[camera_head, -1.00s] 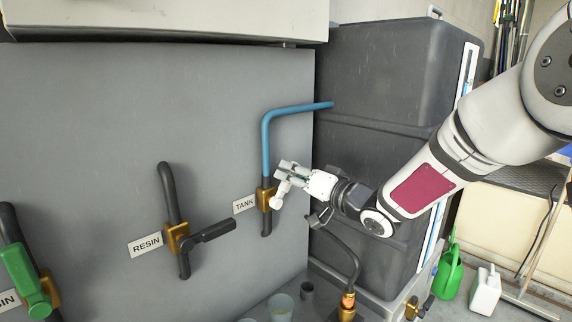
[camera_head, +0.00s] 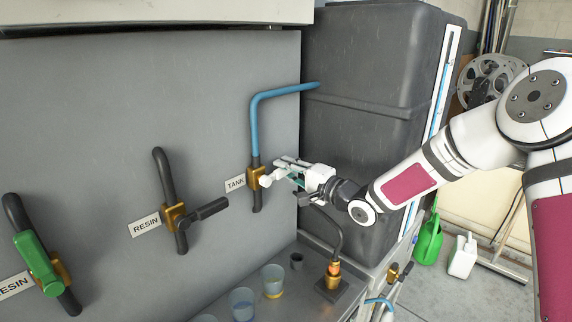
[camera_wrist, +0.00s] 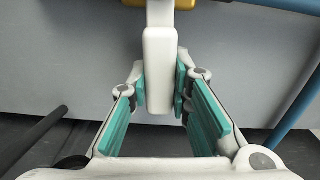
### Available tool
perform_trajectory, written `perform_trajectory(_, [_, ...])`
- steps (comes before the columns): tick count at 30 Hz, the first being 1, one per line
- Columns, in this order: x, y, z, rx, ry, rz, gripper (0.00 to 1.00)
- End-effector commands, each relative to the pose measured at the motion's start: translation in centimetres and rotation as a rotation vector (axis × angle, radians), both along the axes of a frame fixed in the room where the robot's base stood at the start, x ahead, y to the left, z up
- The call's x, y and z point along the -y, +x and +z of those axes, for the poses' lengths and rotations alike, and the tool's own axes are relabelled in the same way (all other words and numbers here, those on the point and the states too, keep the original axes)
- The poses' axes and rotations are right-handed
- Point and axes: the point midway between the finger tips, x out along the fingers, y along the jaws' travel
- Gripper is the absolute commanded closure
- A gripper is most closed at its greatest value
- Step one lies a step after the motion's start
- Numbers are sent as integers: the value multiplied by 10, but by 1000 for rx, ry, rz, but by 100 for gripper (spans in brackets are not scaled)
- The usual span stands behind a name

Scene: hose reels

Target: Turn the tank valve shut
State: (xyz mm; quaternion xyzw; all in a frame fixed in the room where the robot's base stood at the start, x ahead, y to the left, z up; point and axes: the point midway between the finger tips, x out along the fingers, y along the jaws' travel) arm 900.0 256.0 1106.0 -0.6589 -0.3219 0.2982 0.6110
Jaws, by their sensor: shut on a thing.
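The tank valve has a brass body (camera_head: 254,179) on the blue pipe (camera_head: 256,125), beside the TANK label (camera_head: 235,184) on the grey panel. Its white lever (camera_head: 267,181) points right and slightly up, across the pipe. My gripper (camera_head: 284,170) reaches it from the right and is shut on the lever. In the wrist view the white lever (camera_wrist: 158,70) stands between the teal pads of my gripper (camera_wrist: 160,95). The brass body (camera_wrist: 185,4) shows only at the top edge there. The lever's gripped end is partly hidden in the head view.
A RESIN valve (camera_head: 174,217) with a black lever and a green-levered valve (camera_head: 38,262) sit to the left. Clear cups (camera_head: 272,282) stand on the ledge below. A dark tank (camera_head: 365,120) stands close behind my gripper.

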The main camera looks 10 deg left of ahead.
Motion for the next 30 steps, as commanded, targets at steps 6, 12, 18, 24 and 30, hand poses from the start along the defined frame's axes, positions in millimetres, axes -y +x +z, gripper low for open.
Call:
perform_trajectory(6, [1,1,-5,-56,44,-3,100])
perform_trajectory(12, [1,1,-7,-73,56,-2,100])
perform_trajectory(18, [1,1,-8,-75,58,-2,100])
perform_trajectory(24, [1,1,-8,-76,57,-2,70])
perform_trajectory(30, [1,0,-8,-74,56,-1,60])
